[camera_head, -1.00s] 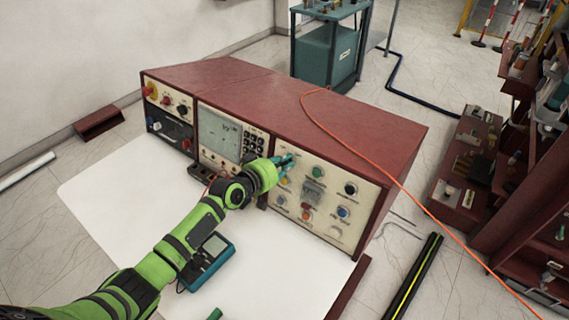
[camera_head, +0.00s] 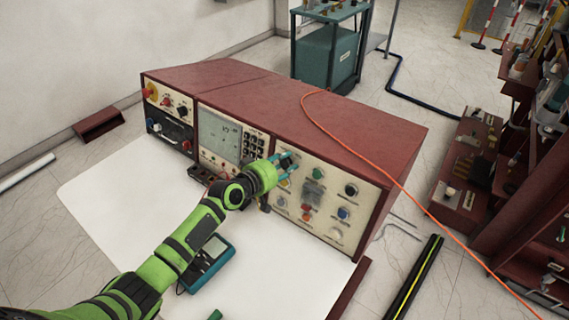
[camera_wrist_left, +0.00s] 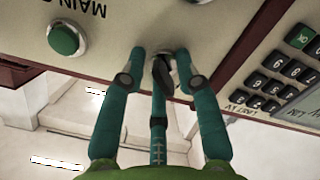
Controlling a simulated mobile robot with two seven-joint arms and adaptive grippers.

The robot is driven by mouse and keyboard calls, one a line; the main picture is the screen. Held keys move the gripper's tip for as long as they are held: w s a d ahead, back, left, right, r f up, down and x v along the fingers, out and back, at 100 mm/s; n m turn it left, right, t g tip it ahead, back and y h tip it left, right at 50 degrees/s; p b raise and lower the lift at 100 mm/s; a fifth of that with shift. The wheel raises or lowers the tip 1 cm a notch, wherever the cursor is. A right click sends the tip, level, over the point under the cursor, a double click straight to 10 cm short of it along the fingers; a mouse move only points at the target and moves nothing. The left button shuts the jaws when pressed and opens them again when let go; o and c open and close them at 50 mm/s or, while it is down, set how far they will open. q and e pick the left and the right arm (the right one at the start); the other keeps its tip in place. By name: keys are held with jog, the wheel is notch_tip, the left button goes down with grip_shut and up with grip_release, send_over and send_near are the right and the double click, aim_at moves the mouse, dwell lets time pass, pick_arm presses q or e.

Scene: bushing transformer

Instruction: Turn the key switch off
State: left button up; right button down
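The key switch (camera_wrist_left: 163,72) is a small dark metal piece on the cream front panel (camera_head: 331,205) of the red control console. My left gripper (camera_head: 287,163) is at the upper left of that panel. In the left wrist view its teal fingers (camera_wrist_left: 160,62) stand on both sides of the key, with a third finger below it. The fingers are spread, with a gap on the left of the key; I cannot tell if the right finger touches it. The gripper hides the key in the head view. My right gripper is not in view.
A green button (camera_wrist_left: 66,39) sits beside the key, and a keypad (camera_wrist_left: 283,75) is on the other side. More knobs and buttons, including a blue one (camera_head: 344,213), lie right of the gripper. A teal handheld meter (camera_head: 208,262) lies on the white surface under my arm.

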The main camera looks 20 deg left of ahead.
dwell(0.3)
pick_arm(q)
jog(key=v, duration=1.2)
